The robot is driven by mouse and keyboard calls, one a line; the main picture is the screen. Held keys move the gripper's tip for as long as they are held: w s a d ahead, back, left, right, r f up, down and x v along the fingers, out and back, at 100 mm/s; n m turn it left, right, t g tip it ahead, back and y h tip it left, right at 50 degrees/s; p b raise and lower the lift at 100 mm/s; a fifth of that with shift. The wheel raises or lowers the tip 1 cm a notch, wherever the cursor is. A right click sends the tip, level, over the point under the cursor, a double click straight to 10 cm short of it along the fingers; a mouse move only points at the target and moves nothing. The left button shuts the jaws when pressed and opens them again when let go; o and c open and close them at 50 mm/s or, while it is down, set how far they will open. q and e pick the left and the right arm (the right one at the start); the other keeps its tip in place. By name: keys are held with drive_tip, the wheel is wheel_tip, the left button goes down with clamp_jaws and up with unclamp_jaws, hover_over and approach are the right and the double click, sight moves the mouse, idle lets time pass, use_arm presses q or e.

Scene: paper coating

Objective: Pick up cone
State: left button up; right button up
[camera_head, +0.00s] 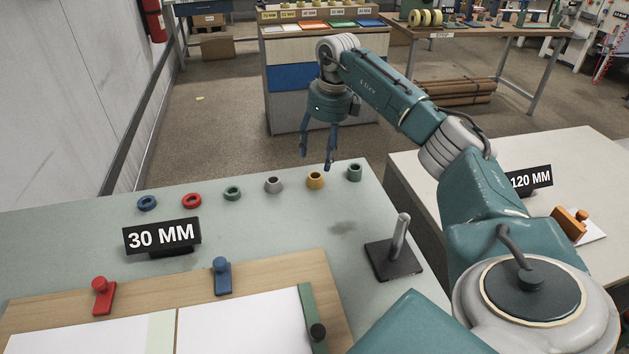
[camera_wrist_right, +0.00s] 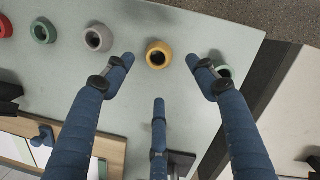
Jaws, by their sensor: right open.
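Several small hollow cones stand in a row along the far edge of the pale table: blue (camera_head: 147,202), red (camera_head: 192,200), green (camera_head: 232,193), grey (camera_head: 273,185), yellow (camera_head: 315,180) and dark green (camera_head: 354,172). My right gripper (camera_head: 316,160) is open and empty, pointing down above the yellow cone. In the right wrist view the yellow cone (camera_wrist_right: 158,56) shows between the spread fingers, apart from them. The dark green cone (camera_wrist_right: 223,72) is partly hidden by the right finger. My left gripper is out of view.
A black "30 MM" sign (camera_head: 162,237) stands in front of the cones. A metal peg on a dark base (camera_head: 394,258) stands at the right. A wooden board (camera_head: 255,272) with paper and clips lies nearer. A second table (camera_head: 580,160) is across a gap.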

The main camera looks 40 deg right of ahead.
wheel_tip(320, 180, down, 2)
drive_tip(key=shift+w+a+f, duration=0.1)
drive_tip(key=shift+w+f, duration=0.05)
drive_tip(key=shift+f, duration=0.05)
drive_tip(key=f, duration=0.1)
drive_tip(key=f+p, duration=0.1)
drive_tip(key=f, duration=0.2)
drive_tip(key=shift+w+a+f, duration=0.15)
drive_tip(key=shift+w+a, duration=0.1)
drive_tip(key=shift+w, duration=0.15)
drive_tip(key=shift+w+f, duration=0.1)
drive_tip(key=shift+f, duration=0.2)
drive_tip(key=shift+c, duration=0.5)
drive_tip(key=c, duration=1.2)
